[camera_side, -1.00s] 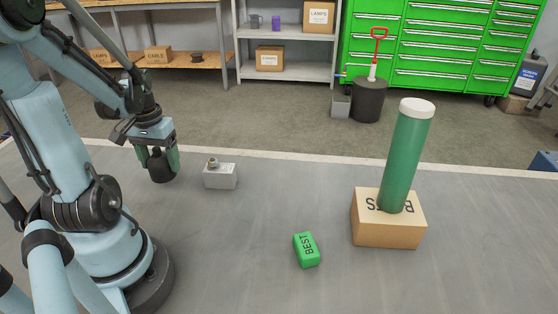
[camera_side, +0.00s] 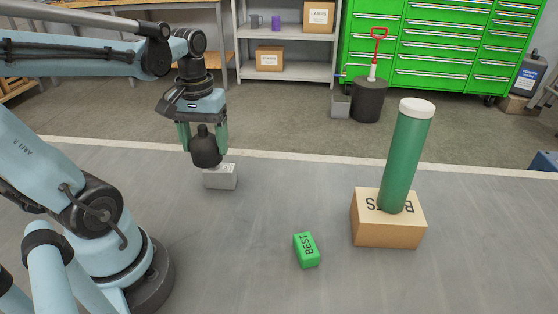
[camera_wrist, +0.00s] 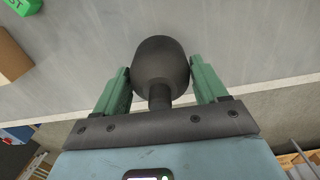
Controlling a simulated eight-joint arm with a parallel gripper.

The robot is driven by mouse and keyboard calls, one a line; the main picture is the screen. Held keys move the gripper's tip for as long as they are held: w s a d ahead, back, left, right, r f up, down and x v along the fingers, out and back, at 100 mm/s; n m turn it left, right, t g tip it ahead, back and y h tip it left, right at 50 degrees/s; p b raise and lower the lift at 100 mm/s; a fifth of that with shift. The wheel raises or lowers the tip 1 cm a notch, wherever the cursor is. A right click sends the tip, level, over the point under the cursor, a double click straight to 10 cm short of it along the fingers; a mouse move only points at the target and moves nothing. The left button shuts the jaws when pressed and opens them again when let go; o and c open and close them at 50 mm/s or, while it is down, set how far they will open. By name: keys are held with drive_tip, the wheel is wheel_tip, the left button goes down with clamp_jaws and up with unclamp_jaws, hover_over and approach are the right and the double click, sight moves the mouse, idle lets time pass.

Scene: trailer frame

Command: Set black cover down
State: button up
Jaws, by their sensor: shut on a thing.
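My gripper (camera_side: 203,138) has its green fingers shut on the black cover (camera_side: 206,151), a rounded dark piece with a narrow neck at its top. In the side view I hold it above the far part of the grey surface, in front of the grey box (camera_side: 220,180) and overlapping its top left part. I cannot tell whether the cover touches the box. In the wrist view the black cover (camera_wrist: 161,65) sits between the two fingers (camera_wrist: 163,88) and hides what is beyond it.
A green block marked BEST (camera_side: 306,250) lies on the grey surface (camera_side: 260,215). A cardboard box (camera_side: 385,232) with a tall green cylinder (camera_side: 405,155) on it stands to the right. The surface between the grey box and cardboard box is clear.

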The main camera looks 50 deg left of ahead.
drive_tip(key=w+d, duration=0.7)
drive_tip(key=d, duration=0.3)
drive_tip(key=w+d, duration=0.7)
drive_tip(key=d, duration=0.3)
drive_tip(key=shift+w+n, duration=0.25)
drive_tip(key=shift+n, duration=0.15)
drive_tip(key=shift+w+d+f, duration=0.15)
drive_tip(key=shift+d+f, duration=0.05)
drive_tip(key=shift+f, duration=0.05)
drive_tip(key=w+a+f, duration=0.2)
drive_tip(key=a, duration=0.1)
drive_tip(key=w+a+f, duration=0.2)
drive_tip(key=a, duration=0.1)
drive_tip(key=w+a+f, duration=0.1)
drive_tip(key=a+f, duration=0.2)
drive_tip(key=shift+w+a, duration=0.35)
drive_tip(key=shift+w, duration=0.05)
drive_tip(key=shift+f, duration=1.9)
drive_tip(key=shift+f, duration=0.15)
drive_tip(key=o, duration=1)
drive_tip(key=shift+o, duration=0.2)
